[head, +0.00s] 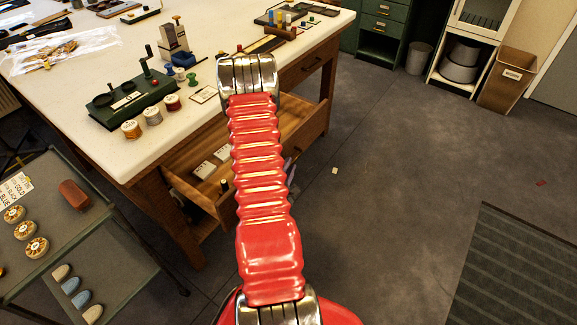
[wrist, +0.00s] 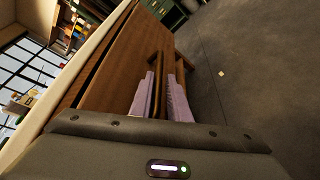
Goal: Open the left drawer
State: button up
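The left drawer (head: 305,128) of the white-topped table stands pulled out, its inside showing on the left of my red arm. In the wrist view the wooden drawer front (wrist: 128,62) fills the middle left. Its wooden handle (wrist: 160,62) runs between the lilac fingers of my gripper (wrist: 161,98). The fingers appear closed on the handle bar, one on each side. In the head view my arm hides most of the gripper (head: 290,166) and the handle.
Pale boxes (head: 203,169) lie in the drawer. A second drawer (head: 304,66) farther along the table is shut. Spools (head: 152,117) and a green device (head: 127,98) stand on the tabletop. A green cart (head: 85,235) is at left. The floor (head: 400,160) at right is mostly clear.

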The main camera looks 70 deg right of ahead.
jog(key=shift+o, duration=0.2)
jog(key=shift+r, duration=0.1)
jog(key=v, duration=0.7)
jog(key=shift+a, duration=0.2)
dwell(0.6)
